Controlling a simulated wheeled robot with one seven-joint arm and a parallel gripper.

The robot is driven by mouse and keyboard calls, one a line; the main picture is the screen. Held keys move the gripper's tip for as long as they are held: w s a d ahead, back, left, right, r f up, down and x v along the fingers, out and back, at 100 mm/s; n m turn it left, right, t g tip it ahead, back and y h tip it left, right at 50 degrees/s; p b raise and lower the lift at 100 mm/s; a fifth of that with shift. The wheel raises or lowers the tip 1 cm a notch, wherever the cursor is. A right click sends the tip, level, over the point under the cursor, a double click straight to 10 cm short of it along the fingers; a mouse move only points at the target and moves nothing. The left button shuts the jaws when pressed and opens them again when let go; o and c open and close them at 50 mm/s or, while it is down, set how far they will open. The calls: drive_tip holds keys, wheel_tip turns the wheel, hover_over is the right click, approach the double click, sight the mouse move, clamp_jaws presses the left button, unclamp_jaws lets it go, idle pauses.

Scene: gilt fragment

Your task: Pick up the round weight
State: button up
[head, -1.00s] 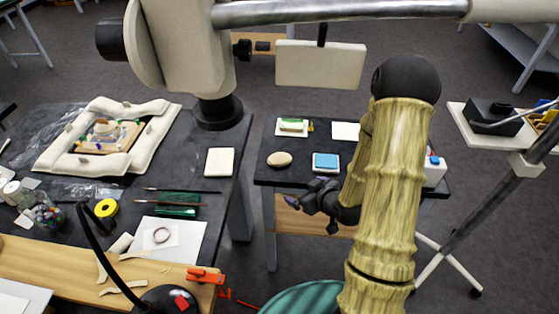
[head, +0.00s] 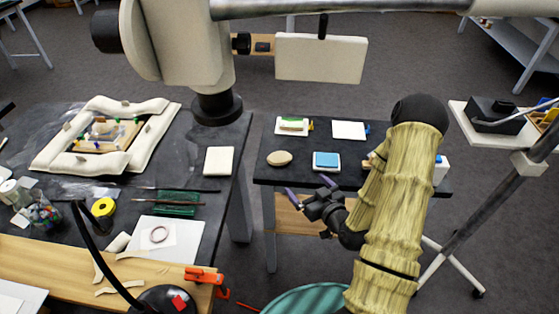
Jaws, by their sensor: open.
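A flat, round beige object (head: 279,158), which looks like the round weight, lies on the left part of the small dark table (head: 262,178). It is apart from the other things there. My gripper (head: 310,189) is open and empty, in front of the table's near edge. It is below and to the right of the round object in the picture. Its two purple-tipped fingers are spread and point up and to the left. No part of the round object is hidden.
A cluttered bench (head: 225,192) stands left, across a gap. A microscope-like body (head: 175,45) hangs above it.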

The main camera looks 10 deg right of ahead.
sight(283, 161)
drive_tip(key=b+x, duration=0.2)
drive_tip(key=b, duration=0.2)
drive_tip(key=b+x, duration=0.1)
drive_tip(key=b, duration=0.3)
drive_tip(key=shift+w+a+f, duration=0.15)
drive_tip(key=shift+w+f, duration=0.15)
drive_tip(key=x, duration=0.3)
drive_tip(key=p+x, duration=0.1)
drive_tip(key=x, duration=0.2)
drive_tip(key=shift+w+r, duration=0.15)
drive_tip(key=shift+w, duration=0.2)
drive_tip(key=shift+w+a, duration=0.1)
drive_tip(key=shift+w, duration=0.15)
drive_tip(key=p+x, duration=0.1)
drive_tip(key=x, duration=0.4)
drive_tip(key=shift+w+p, duration=0.1)
drive_tip(key=shift+p, duration=0.2)
drive_tip(key=shift+c, duration=0.5)
drive_tip(key=c, duration=1.1)
